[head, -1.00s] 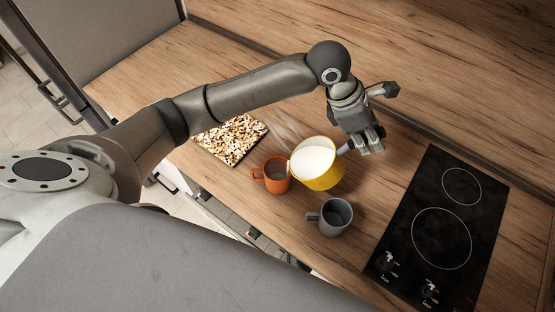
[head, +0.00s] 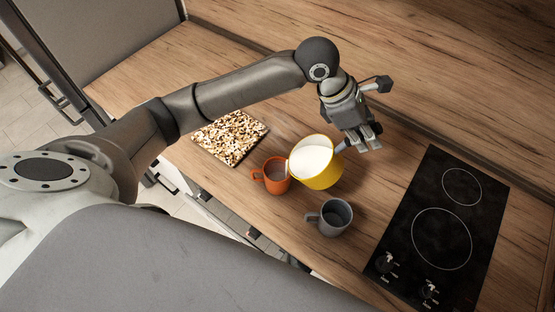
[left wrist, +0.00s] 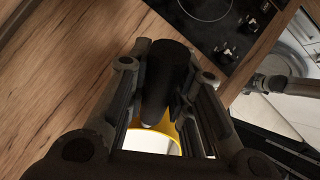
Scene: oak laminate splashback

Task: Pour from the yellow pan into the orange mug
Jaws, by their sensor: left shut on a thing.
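The yellow pan (head: 322,178) holds a white liquid and is tilted left over the counter, its lip at the right rim of the orange mug (head: 272,180). My left gripper (head: 368,143) is shut on the pan's handle, to the right of the pan. In the left wrist view the dark handle (left wrist: 165,90) lies between the fingers, and part of the yellow pan (left wrist: 203,121) with white inside shows below. The mug stands upright; its inside looks greyish, and I cannot tell how much it holds.
A grey mug (head: 336,220) stands close below the pan. A speckled board (head: 230,138) lies left of the orange mug. The black hob (head: 440,230) is on the right. Bare counter lies between the pan and the wooden splashback (head: 430,60).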

